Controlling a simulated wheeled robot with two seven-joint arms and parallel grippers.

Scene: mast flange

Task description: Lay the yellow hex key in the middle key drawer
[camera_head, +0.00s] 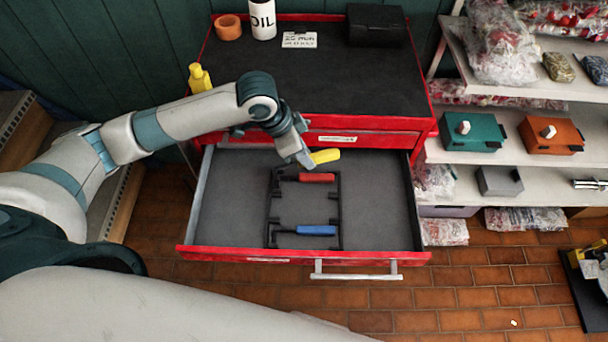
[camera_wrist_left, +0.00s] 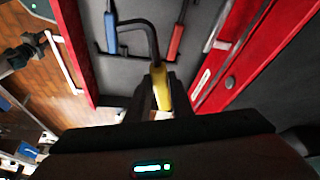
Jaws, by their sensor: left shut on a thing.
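The yellow hex key (camera_head: 325,156) is held by my left gripper (camera_head: 307,160) above the back part of the open drawer (camera_head: 385,205). In the left wrist view the yellow handle (camera_wrist_left: 160,88) sits between the fingers of my left gripper (camera_wrist_left: 160,108), and a dark bent shaft extends beyond it. The drawer is red with a grey floor and holds a black rack (camera_head: 272,205). A red hex key (camera_head: 317,178) lies at the rack's back and a blue hex key (camera_head: 316,230) at its front. My right gripper is not in view.
The red cabinet top (camera_head: 330,75) carries an oil bottle (camera_head: 262,18), an orange roll (camera_head: 228,27), a label card (camera_head: 299,40) and a black box (camera_head: 376,25). Shelves with boxes and bags stand at the right. The drawer floor is clear left and right of the rack.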

